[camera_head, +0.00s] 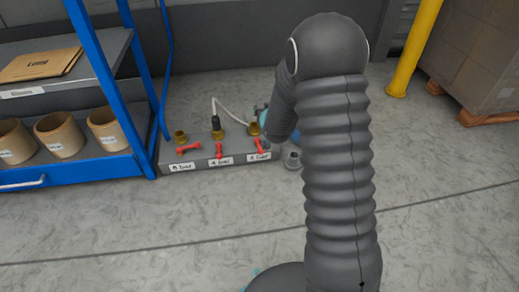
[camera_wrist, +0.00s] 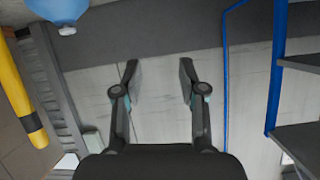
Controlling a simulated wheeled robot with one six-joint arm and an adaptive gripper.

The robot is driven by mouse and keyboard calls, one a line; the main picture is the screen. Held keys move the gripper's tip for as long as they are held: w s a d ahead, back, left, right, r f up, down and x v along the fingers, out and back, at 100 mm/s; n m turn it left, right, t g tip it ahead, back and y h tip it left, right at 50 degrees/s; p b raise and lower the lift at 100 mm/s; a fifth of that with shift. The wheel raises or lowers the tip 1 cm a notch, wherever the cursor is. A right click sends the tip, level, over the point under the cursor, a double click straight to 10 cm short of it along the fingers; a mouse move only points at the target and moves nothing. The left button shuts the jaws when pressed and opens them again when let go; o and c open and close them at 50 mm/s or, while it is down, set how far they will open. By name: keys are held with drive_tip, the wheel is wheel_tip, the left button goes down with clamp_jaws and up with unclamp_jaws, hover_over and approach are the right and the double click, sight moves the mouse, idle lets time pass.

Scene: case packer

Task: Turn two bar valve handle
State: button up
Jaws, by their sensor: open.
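A low grey valve block (camera_head: 165,158) stands on the floor, with three red bar handles above white labels. The right handle (camera_head: 259,146) sits above the rightmost label, whose first character is hard to read. The middle handle (camera_head: 219,150) is above "4 bar" and points roughly toward the camera. The left handle (camera_head: 188,149), above a label that looks like "8 bar", lies nearly crosswise. My gripper (camera_wrist: 158,75) is open and empty in the wrist view, where no handle shows. In the head view my arm comes down close to the block's right end and mostly hides the gripper.
A blue-framed shelf (camera_head: 105,72) with several brown pots stands left of the block. Brass fittings (camera_head: 254,128) and a pale hose (camera_head: 230,112) are behind the handles. A yellow post (camera_head: 414,48) and stacked cartons (camera_head: 476,55) are at right. The front floor is clear.

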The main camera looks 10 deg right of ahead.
wheel_tip(320, 180, down, 17)
drive_tip(key=w+t+b, duration=0.2)
drive_tip(key=t+b, duration=0.2)
drive_tip(key=t, duration=0.1)
approach(260, 147)
drive_tip(key=shift+m, duration=0.4)
drive_tip(key=w, duration=0.3)
drive_tip(key=w+b, duration=0.1)
drive_tip(key=w, duration=0.6)
drive_tip(key=shift+w+f+b, duration=0.2)
drive_tip(key=shift+f+b, duration=0.05)
drive_tip(key=shift+b, duration=0.05)
drive_tip(key=shift+c, duration=0.2)
clamp_jaws()
drive_tip(key=shift+f, duration=0.1)
